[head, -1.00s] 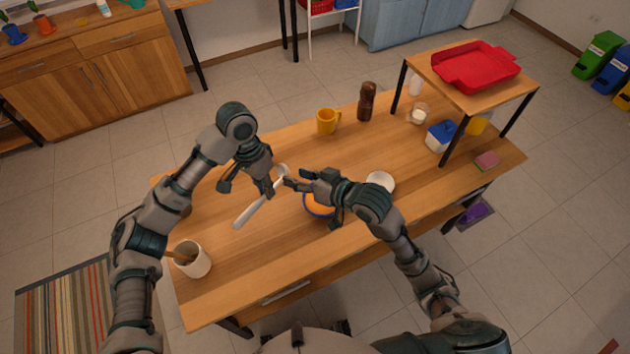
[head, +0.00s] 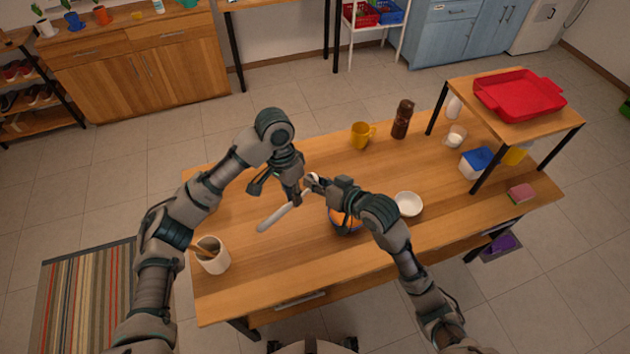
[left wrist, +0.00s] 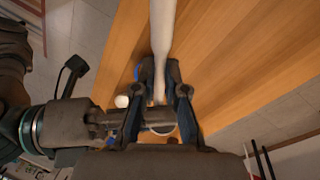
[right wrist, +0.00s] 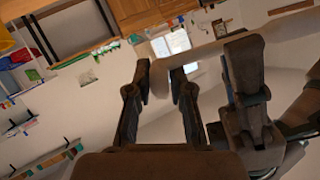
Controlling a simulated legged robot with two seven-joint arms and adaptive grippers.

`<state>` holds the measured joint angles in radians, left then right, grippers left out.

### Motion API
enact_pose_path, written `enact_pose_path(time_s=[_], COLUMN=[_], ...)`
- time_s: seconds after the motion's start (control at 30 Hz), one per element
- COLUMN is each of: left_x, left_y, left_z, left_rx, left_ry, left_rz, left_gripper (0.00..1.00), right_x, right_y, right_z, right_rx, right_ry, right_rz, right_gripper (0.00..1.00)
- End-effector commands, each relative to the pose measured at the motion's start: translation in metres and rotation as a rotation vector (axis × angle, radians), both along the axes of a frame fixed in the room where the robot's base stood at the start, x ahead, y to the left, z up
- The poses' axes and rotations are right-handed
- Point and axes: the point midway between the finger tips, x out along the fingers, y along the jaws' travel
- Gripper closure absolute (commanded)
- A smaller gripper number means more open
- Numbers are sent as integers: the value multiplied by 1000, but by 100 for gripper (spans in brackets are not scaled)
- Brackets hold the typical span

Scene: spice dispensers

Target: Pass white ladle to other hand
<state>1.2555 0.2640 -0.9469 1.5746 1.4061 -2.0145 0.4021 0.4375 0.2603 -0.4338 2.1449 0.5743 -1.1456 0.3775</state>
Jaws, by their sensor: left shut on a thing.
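The white ladle (head: 281,214) is held tilted above the table, its long handle pointing down-left in the head view. My left gripper (head: 296,197) is shut on it near its upper end. In the left wrist view the ladle (left wrist: 162,30) runs between the two fingers (left wrist: 160,90). My right gripper (head: 312,184) is at the ladle's upper end, close to the left fingers. In the right wrist view its fingers (right wrist: 161,80) are apart, with the ladle's end (right wrist: 205,52) across their tips. I cannot tell whether they touch it.
Below the right gripper, an orange-and-blue bowl (head: 343,222) is partly hidden. A white bowl (head: 407,204) stands to its right. A white utensil pot (head: 213,256) is front left. A yellow mug (head: 361,136) and brown bottle (head: 402,119) stand behind. A raised shelf holds a red tray (head: 520,93).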

Motion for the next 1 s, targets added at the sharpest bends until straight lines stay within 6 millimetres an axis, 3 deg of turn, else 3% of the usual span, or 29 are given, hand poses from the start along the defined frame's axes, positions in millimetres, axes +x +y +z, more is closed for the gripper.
enact_pose_path(time_s=[0.17,0.2,0.3,0.67,0.77,1.0], left_x=[1,1,1,2,4,13], left_y=[0,0,0,1,2,10], left_z=[2,2,2,6,20,73], left_rx=[-4,-4,-4,-2,-1,-1], left_ry=[-5,-5,-5,-6,-8,-9], left_rz=[2,2,2,2,2,4], left_gripper=[100,81,60,60,60,60], right_x=[-2,-2,-2,-1,-1,-1], right_y=[2,2,2,1,1,1], right_z=[-3,-3,-2,-1,-1,-1], right_rx=[-4,-4,-3,-2,-2,-1], right_ry=[6,6,5,3,3,2], right_rz=[7,7,7,5,5,4], right_gripper=[100,100,100,100,100,100])
